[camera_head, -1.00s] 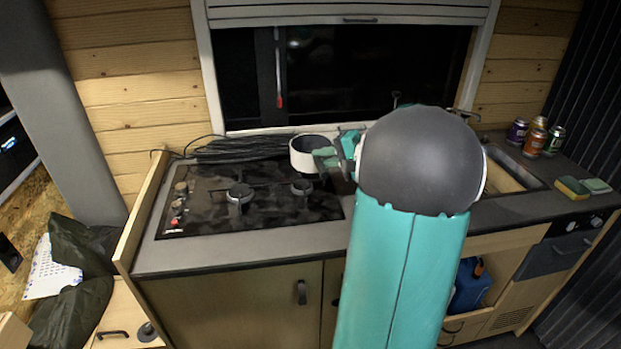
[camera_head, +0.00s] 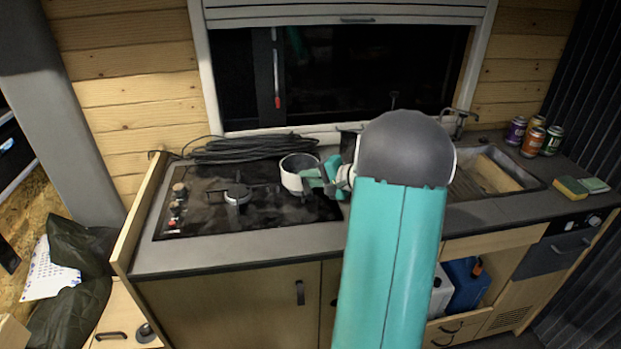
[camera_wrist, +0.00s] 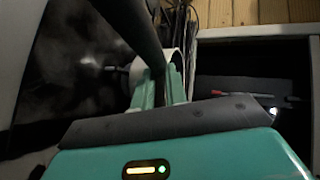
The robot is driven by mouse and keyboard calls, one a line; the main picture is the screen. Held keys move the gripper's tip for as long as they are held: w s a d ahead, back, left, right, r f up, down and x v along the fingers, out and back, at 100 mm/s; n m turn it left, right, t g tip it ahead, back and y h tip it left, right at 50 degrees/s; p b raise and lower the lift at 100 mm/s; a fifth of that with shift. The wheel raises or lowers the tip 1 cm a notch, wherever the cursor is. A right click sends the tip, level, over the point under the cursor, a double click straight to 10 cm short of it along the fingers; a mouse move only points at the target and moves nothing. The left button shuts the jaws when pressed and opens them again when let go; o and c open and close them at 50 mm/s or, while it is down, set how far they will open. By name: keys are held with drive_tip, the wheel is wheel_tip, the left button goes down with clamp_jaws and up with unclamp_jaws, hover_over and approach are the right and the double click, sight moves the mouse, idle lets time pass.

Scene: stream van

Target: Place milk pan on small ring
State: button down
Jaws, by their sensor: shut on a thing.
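The white milk pan (camera_head: 292,183) is at the right part of the black hob (camera_head: 190,213), over the spot where the small ring showed before. The pan now hides that ring. My gripper (camera_head: 322,180) is shut on the pan, at its right side. The pan looks upright; I cannot tell whether it touches the ring or hangs just above it. In the wrist view the pan's pale side (camera_wrist: 137,72) shows behind the green fingers (camera_wrist: 160,92), partly covered by a dark bar.
The larger ring (camera_head: 237,194) on the hob is bare. A coil of black cable (camera_head: 250,149) lies behind the hob. The sink (camera_head: 490,175), several cans (camera_head: 533,140) and sponges (camera_head: 571,187) are to the right. A wooden side panel (camera_head: 140,215) edges the hob's left.

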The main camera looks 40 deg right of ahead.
drive_tip(key=shift+f, duration=0.1)
drive_tip(key=c, duration=1.4)
unclamp_jaws()
drive_tip(key=v, duration=1.2)
